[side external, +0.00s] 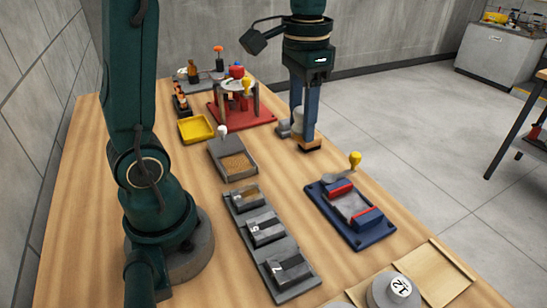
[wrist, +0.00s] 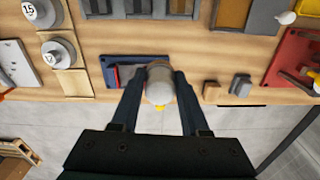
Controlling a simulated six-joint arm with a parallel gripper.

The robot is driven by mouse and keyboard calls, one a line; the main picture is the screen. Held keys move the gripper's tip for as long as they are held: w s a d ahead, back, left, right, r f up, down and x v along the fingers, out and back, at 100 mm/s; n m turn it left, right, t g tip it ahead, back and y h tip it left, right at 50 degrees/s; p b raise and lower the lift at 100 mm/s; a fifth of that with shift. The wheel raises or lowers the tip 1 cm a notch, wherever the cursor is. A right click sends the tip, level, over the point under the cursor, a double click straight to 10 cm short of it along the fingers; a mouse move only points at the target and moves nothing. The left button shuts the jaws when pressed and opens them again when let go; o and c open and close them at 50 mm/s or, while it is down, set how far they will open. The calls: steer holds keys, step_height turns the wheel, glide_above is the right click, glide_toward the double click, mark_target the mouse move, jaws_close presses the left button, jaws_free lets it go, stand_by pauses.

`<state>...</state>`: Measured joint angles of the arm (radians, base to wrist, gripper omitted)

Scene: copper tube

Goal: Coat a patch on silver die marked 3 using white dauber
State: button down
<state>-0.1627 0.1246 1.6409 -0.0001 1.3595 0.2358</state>
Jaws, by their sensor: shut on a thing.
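My gripper (side external: 309,146) is shut on a pale grey, rounded thing (wrist: 159,92) with a brownish far end. It shows between the fingers; I cannot tell whether it is the dauber. The gripper is low over the table's right side, behind the blue fixture. A white knob (side external: 222,131) shows at the back corner of a tray (side external: 228,179) with a brown granular bed. A dark rack (side external: 263,270) holds silver-topped blocks marked 5 (side external: 264,229) and 7 (side external: 289,267). Its back place (side external: 246,197) shows a tan surface. I can read no 3.
A blue fixture (side external: 348,216) with red-edged jaws and a yellow knob stands at right. A red-based stand (side external: 241,112), a yellow tray (side external: 196,129) and numbered weights (side external: 394,291) are around. Bare wood lies between rack and fixture.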

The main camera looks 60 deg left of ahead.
steer(key=s+a+f+m, duration=0.1)
steer(key=s+a+f, duration=0.2)
steer(key=s+a, duration=0.1)
steer(key=n, duration=0.2)
glide_above(247, 189)
steer(key=a, duration=0.2)
steer(key=shift+f, duration=4)
steer(key=shift+d+f, duration=0.35)
steer(key=shift+f, duration=0.25)
steer(key=shift+d+f, duration=0.3)
steer(key=shift+f, duration=0.3)
steer(key=shift+d+f, duration=0.1)
steer(key=shift+d, duration=2.45)
steer(key=shift+a, duration=3.3)
step_height(247, 189, up, 8)
steer(key=shift+d, duration=0.15)
